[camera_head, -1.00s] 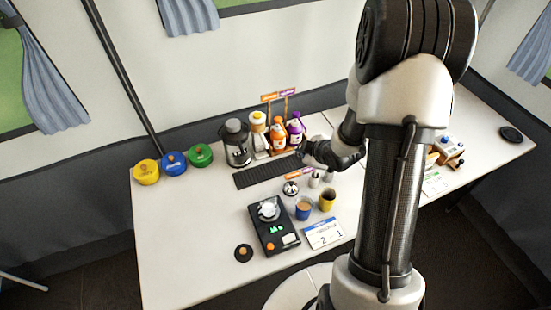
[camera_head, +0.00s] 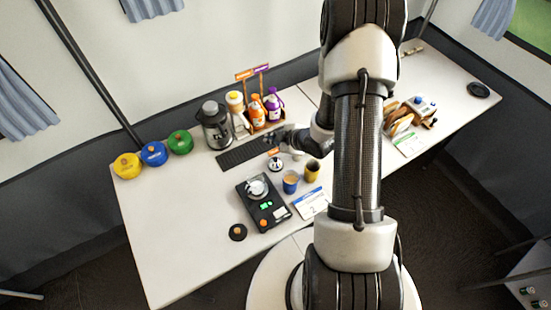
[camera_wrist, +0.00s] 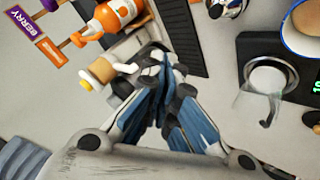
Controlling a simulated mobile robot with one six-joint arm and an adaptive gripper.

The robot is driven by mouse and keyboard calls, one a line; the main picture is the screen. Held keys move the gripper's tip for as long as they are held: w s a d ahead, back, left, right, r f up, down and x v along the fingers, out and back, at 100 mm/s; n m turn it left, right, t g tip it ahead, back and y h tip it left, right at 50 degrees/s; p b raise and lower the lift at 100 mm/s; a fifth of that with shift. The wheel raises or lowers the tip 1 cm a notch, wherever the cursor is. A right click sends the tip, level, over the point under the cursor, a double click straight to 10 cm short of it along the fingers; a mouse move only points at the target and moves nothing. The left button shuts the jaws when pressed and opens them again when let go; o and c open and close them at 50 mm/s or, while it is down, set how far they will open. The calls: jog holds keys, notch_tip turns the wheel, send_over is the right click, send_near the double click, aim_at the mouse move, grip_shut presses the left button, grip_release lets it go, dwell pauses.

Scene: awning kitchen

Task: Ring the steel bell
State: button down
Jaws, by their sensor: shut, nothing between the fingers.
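A small silver, domed thing with a dark base, likely the steel bell (camera_head: 276,164), stands on the table in the head view, just in front of my gripper (camera_head: 276,139). In the wrist view a partly cut-off silver and dark thing at the top edge may be the same bell (camera_wrist: 226,7), apart from my fingers. My gripper (camera_wrist: 167,84) is shut with its blue-grey fingers together and empty. In the head view my wrist partly hides the fingers, and their height above the table cannot be told.
A black scale (camera_head: 263,207) bears a clear or silver cup. Sauce bottles (camera_head: 257,110), a grinder-like jug (camera_head: 215,125) and a dark mat (camera_head: 245,152) lie behind. The front left table is clear.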

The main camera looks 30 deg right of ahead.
jog(key=b, duration=0.6)
send_over(274, 162)
jog(key=shift+f, duration=4)
jog(key=shift+f, duration=0.15)
jog(key=shift+f+b, duration=0.3)
jog(key=shift+b, duration=0.1)
jog(key=shift+f+b, duration=0.35)
jog(key=shift+r, duration=0.1)
jog(key=shift+r+p, duration=0.5)
jog(key=shift+r, duration=0.2)
jog(key=shift+r, duration=0.1)
jog(key=shift+r+p, duration=1.7)
jog(key=shift+r, duration=0.7)
